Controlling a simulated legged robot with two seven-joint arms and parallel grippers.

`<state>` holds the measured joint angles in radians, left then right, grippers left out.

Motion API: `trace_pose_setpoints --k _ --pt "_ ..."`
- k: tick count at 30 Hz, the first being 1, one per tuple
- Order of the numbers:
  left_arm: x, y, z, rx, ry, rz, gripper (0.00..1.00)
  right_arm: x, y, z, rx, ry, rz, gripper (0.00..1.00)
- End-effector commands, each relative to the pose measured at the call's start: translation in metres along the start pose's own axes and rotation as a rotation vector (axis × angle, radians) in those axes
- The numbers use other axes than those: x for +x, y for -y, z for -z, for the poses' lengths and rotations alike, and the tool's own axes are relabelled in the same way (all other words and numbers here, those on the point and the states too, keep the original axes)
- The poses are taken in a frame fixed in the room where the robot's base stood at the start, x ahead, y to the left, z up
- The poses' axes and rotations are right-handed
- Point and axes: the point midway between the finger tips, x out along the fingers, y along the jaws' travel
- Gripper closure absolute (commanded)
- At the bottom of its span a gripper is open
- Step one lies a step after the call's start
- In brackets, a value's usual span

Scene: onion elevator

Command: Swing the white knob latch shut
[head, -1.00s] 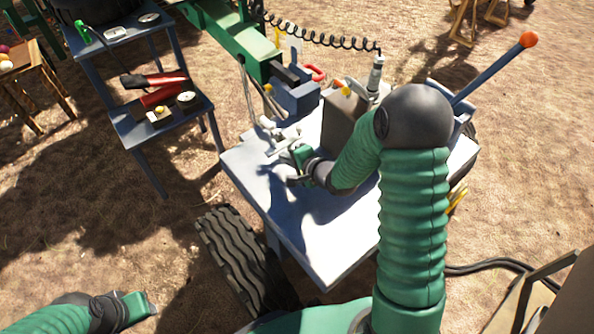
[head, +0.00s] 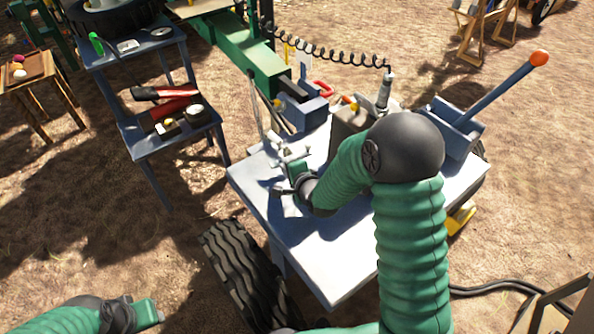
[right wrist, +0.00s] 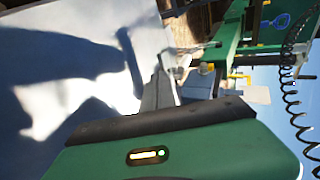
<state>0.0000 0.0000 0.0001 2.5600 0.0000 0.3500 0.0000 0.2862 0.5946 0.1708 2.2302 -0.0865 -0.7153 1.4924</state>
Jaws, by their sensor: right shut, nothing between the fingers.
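Pale grey-white latch fittings (head: 287,152) stand at the far left part of the white table top, just beyond my right gripper. I cannot make out the white knob apart from the other fittings or tell how far the latch is swung. My right gripper (head: 280,190) is shut and empty, low over the table near these fittings. In the right wrist view the dark fingers (right wrist: 160,92) are together, with a pale blurred fitting (right wrist: 180,72) just past their tips. I cannot tell whether they touch. My left gripper (head: 150,312) is at the lower left, away from the table.
The white table (head: 335,265) has clear surface at its front. A brown-grey box (head: 345,130) and a blue lever with an orange ball (head: 539,58) stand behind my right arm. A blue side shelf (head: 150,143) holds tools at left. A black tire (head: 245,275) is below the table.

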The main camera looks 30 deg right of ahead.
Motion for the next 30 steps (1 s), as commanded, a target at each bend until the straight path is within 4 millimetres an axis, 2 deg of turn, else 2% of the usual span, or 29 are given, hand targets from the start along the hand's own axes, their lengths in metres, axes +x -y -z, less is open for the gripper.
trace_pose_setpoints --k 2,12,15,19,27,30 --pt "0.0 0.0 0.0 0.0 0.0 0.0 0.64 0.005 0.003 -0.013 0.025 -0.041 0.0 1.0" --pt "-0.012 0.0 0.003 0.0 0.0 0.0 0.64 0.022 0.015 -0.028 0.046 -0.077 0.0 1.0" --pt "-0.018 0.0 0.004 0.0 0.0 0.0 0.64 0.027 0.019 -0.028 0.09 -0.156 0.0 1.0" --pt "-0.026 0.0 0.006 0.0 0.0 0.0 0.64 0.034 0.023 -0.027 0.089 -0.153 -0.001 1.0" --pt "-0.045 0.0 0.011 0.0 0.0 0.0 0.64 0.049 0.033 -0.03 0.217 -0.376 0.001 1.0" --pt "-0.05 0.0 0.012 0.0 0.0 0.0 0.64 0.054 0.035 -0.025 0.224 -0.389 0.0 1.0"
